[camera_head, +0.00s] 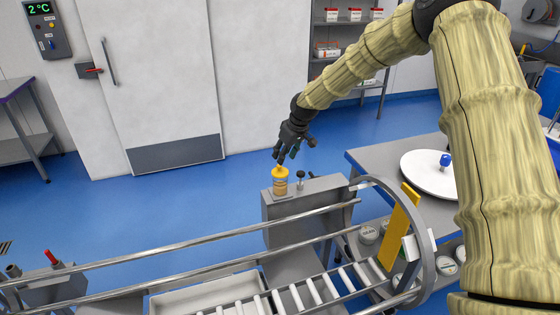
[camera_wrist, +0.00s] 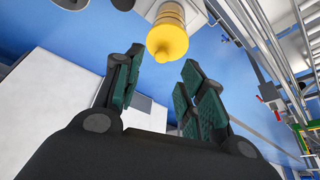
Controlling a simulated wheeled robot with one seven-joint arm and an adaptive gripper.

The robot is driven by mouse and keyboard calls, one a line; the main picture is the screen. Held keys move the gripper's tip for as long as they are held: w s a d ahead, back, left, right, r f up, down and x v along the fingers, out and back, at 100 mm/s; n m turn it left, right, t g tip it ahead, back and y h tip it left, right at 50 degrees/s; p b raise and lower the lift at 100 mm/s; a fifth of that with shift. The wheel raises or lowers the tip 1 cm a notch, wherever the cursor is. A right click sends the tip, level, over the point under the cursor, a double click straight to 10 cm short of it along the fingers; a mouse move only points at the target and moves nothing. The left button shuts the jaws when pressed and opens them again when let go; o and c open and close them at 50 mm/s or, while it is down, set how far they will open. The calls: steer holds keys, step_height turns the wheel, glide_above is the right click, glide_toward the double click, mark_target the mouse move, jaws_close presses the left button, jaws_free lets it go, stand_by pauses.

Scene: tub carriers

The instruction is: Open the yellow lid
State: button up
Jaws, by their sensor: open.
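The lid looks seated on the tub. In the wrist view the round yellow lid (camera_wrist: 167,41) shows at the top, beyond my fingertips. My gripper (camera_head: 281,158) is just above the lid in the head view, pointing down. In the wrist view my gripper (camera_wrist: 160,66) has its dark green finger pads spread apart with nothing between them. I cannot tell whether a fingertip touches the lid.
A small black knob (camera_head: 300,175) stands beside the tub on the box. Metal rails (camera_head: 190,245) and a roller conveyor run in front. A grey table (camera_head: 395,160) with a white disc (camera_head: 425,180) is behind.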

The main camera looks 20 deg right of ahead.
mark_target(281, 168)
steer(key=shift+p+x, duration=0.9)
steer(key=shift+x, duration=1.7)
steer(key=shift+s+a+f, duration=0.1)
jaws_close()
